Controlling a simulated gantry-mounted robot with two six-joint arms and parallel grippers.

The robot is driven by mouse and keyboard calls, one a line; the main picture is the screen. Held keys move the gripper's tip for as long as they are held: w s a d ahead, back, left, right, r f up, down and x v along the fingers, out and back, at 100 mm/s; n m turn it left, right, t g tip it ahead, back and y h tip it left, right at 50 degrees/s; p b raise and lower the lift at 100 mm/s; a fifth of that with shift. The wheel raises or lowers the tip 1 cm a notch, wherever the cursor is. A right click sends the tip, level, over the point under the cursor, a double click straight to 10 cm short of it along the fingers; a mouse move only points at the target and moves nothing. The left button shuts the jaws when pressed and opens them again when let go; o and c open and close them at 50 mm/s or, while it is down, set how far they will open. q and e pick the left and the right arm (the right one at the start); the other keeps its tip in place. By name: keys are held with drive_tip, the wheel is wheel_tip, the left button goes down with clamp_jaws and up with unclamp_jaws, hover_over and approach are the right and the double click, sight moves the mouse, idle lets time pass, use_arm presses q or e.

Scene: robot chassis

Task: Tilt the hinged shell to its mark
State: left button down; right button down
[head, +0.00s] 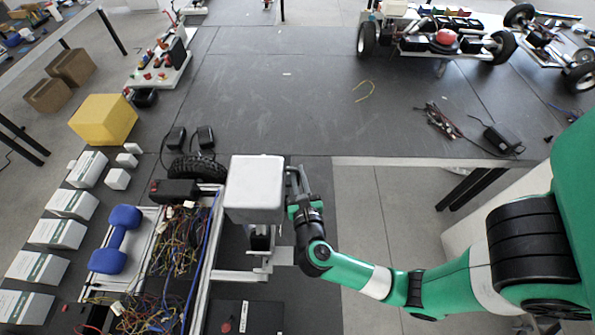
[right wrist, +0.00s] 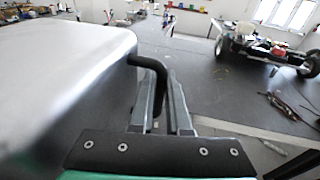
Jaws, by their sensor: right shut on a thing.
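The hinged shell (head: 257,182) is a pale, box-like cover over the end of the chassis frame in the head view. In the right wrist view the shell (right wrist: 60,80) fills the left side as a smooth, rounded grey surface. A bent black handle (right wrist: 152,68) comes out of its side. My right gripper (head: 294,180) is at the shell's right side, with its two fingers (right wrist: 166,105) closed around the handle. The shell's hinge is hidden, and I cannot make out the mark. My left gripper is not in view.
The metal chassis (head: 207,262) carries tangled wires, with a black tyre (head: 198,167) behind. A blue dumbbell (head: 117,238), white boxes (head: 57,233) and a yellow block (head: 104,119) are at the left. A wheeled chassis (head: 432,38) stands at the back right. The dark tabletop's middle is mostly clear.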

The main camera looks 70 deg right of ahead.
drive_tip(key=shift+d, duration=0.15)
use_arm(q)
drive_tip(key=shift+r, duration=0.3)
use_arm(e)
drive_tip(key=shift+f, duration=0.1)
drive_tip(key=c, duration=1.2)
unclamp_jaws()
drive_tip(key=shift+o, duration=0.2)
